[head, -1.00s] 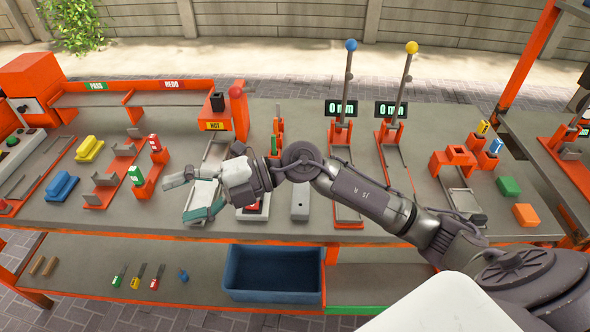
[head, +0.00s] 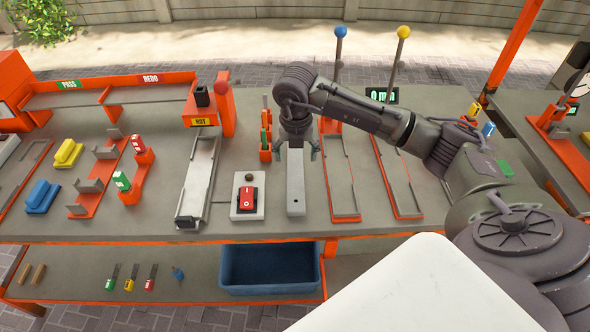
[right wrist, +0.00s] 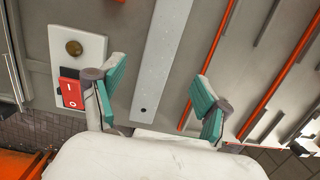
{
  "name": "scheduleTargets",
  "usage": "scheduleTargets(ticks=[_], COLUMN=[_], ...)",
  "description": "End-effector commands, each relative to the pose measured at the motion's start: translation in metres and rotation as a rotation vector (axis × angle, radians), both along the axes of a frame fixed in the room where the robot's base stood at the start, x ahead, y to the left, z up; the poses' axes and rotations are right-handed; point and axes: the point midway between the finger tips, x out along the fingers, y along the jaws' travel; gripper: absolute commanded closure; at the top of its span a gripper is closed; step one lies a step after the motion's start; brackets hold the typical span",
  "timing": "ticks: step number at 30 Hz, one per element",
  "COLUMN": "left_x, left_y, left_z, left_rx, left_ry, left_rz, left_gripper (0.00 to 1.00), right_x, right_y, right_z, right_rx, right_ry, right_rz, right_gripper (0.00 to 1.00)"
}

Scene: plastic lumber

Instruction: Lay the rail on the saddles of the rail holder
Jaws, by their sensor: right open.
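The rail looks to be the long grey bar (head: 296,190) with a hole near its front end. It lies flat on the bench and also shows in the right wrist view (right wrist: 163,50). My right gripper (head: 297,150) is open above the rail's far part, pointing down. In the right wrist view its teal-padded fingers (right wrist: 152,90) are apart, one on each side of the rail, not touching it. The rail holder seems to be the orange base (head: 98,176) with grey saddles, at the left of the bench; its saddles are empty. My left gripper is not in view.
Between holder and rail stand a green-and-red block rack (head: 136,170), a grey metal channel (head: 196,185) and a red switch box (head: 247,200). Orange-edged channels (head: 341,180) with tall levers stand right of the rail. A blue bin (head: 270,268) is on the lower shelf.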

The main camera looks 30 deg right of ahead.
Motion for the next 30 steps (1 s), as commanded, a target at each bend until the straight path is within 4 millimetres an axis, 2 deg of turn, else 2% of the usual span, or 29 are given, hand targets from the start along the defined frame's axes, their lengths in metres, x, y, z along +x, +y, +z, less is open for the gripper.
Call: scheduleTargets(ticks=[3,8,13,18,25,26,30], left_x=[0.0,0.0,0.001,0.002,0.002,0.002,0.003], left_y=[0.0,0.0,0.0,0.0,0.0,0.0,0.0], left_z=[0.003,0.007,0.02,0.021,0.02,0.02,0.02], left_rx=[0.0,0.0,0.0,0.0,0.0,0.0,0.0], left_ry=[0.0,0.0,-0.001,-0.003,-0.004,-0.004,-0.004], left_rz=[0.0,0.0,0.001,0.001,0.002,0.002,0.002], left_gripper=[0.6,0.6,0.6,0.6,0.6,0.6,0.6], right_x=[0.001,0.003,0.006,0.009,0.01,0.01,0.01], right_y=[-0.001,-0.001,-0.004,-0.005,-0.005,-0.005,-0.005], right_z=[-0.012,-0.022,-0.046,-0.065,-0.068,-0.068,-0.068], right_rx=[0.002,0.002,0.002,0.003,0.003,0.003,0.003], right_ry=[0.001,0.001,0.004,0.0,-0.001,-0.001,-0.001], right_rz=[0.001,0.002,0.002,0.002,0.003,0.003,0.003], right_gripper=[0.24,0.24,0.24,0.24,0.24,0.26,0.49])
